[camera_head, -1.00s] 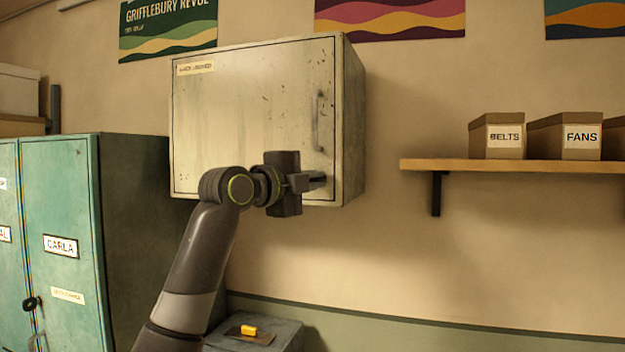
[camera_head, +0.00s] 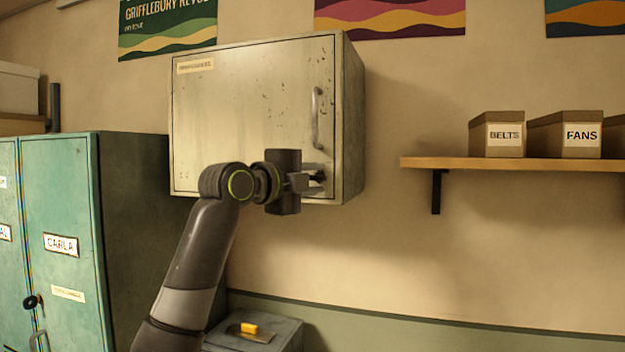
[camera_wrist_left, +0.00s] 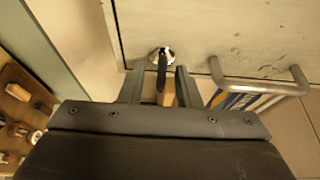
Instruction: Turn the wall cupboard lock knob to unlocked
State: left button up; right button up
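The wall cupboard (camera_head: 240,110) is a worn cream metal box with its door shut. Its lock knob (camera_wrist_left: 162,66) shows in the left wrist view as a dark lever on a round bright plate, pointing down in that picture. My left gripper (camera_head: 316,183) is at the cupboard door's lower right corner, below the handle. In the left wrist view my left gripper (camera_wrist_left: 158,84) is open, with one finger on each side of the knob and gaps showing. In the head view the fingers largely hide the knob. My right gripper is not in view.
The cupboard's bar handle (camera_head: 316,118) is just above my left gripper. Green lockers (camera_head: 62,210) stand at the left. A low grey box (camera_head: 275,328) with a yellow item (camera_head: 249,328) is below. A shelf (camera_head: 520,164) with boxes is at the right; the wall between is clear.

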pick_arm(q)
jog(key=shift+s, duration=0.1)
jog(key=shift+s+a+b, duration=0.2)
jog(key=shift+a+b, duration=0.1)
jog(key=b+v, duration=0.7)
jog(key=v, duration=0.9)
jog(key=shift+s+a, duration=0.25)
